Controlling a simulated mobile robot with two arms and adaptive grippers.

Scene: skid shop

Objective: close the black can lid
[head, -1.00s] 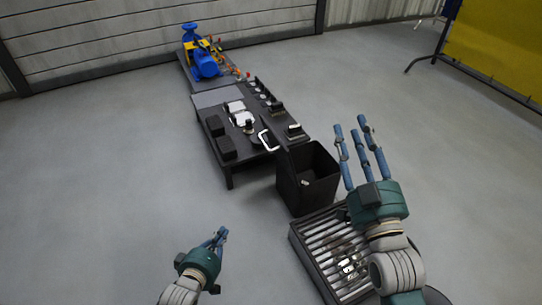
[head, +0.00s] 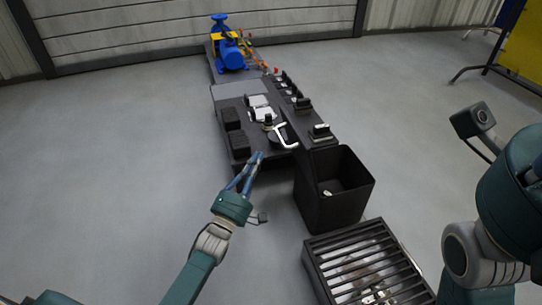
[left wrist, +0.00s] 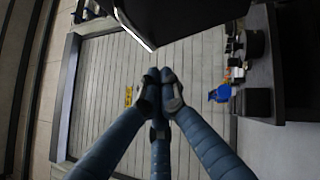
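The black can (head: 335,205) stands open-topped at centre right in the head view, with a small pale item inside. Its black lid (head: 312,150) appears raised at the can's far left side, with a white bar handle (head: 287,138) facing the table. My left gripper (head: 258,157) is left of the can, a little below and left of the handle, apart from it. In the left wrist view its fingertips (left wrist: 161,84) meet with nothing between them. A large dark panel, probably the lid, fills the top there. My right arm is at the right edge; its fingers are not visible.
A dark low table (head: 240,165) with black blocks and small parts lies behind the can. A slatted grate box (head: 365,262) stands in front of it. A blue pump (head: 232,57) is at the back. Floor to the left is clear.

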